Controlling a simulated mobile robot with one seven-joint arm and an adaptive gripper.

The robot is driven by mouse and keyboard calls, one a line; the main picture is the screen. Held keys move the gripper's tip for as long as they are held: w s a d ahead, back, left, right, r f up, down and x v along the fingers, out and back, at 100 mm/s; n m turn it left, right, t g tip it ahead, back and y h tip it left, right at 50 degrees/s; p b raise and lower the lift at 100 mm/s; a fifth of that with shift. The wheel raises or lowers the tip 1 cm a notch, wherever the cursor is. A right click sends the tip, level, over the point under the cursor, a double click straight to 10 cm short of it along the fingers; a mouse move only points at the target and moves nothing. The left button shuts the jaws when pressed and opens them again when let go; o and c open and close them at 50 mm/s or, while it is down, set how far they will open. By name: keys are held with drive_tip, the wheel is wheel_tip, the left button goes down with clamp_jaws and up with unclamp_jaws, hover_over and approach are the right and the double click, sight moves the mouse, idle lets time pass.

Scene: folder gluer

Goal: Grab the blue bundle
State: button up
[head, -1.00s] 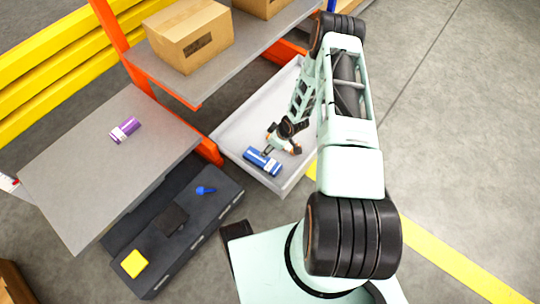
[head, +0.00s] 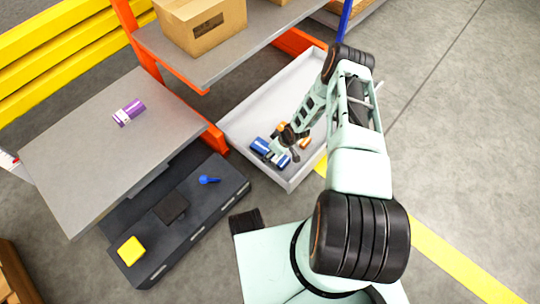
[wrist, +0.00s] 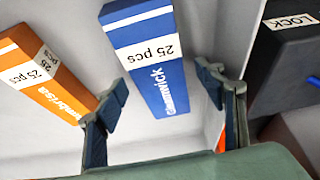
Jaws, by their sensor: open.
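The blue bundle (head: 260,146) lies in the light grey tray near its front left corner, partly hidden by my gripper (head: 273,153) in the head view. In the wrist view the blue bundle (wrist: 168,88) is a long box with a white "25 pcs" band. My gripper (wrist: 162,82) is open there, with one finger to each side of the blue bundle. The left finger is close to an orange bundle. I cannot tell whether either finger touches the blue bundle.
The orange bundle (wrist: 40,78) lies beside the blue one in the tray (head: 248,112). A dark box marked "LOCK" (wrist: 290,50) stands at the right in the wrist view. A purple bundle (head: 129,112) lies on the grey table (head: 85,160). A shelf with cartons stands behind.

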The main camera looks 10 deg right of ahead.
drive_tip(key=shift+w+f, duration=0.1)
drive_tip(key=shift+f, duration=0.3)
drive_tip(key=shift+c, duration=0.2)
drive_tip(key=c, duration=1.3)
drive_tip(key=shift+r, duration=0.1)
drive_tip(key=shift+r, duration=0.15)
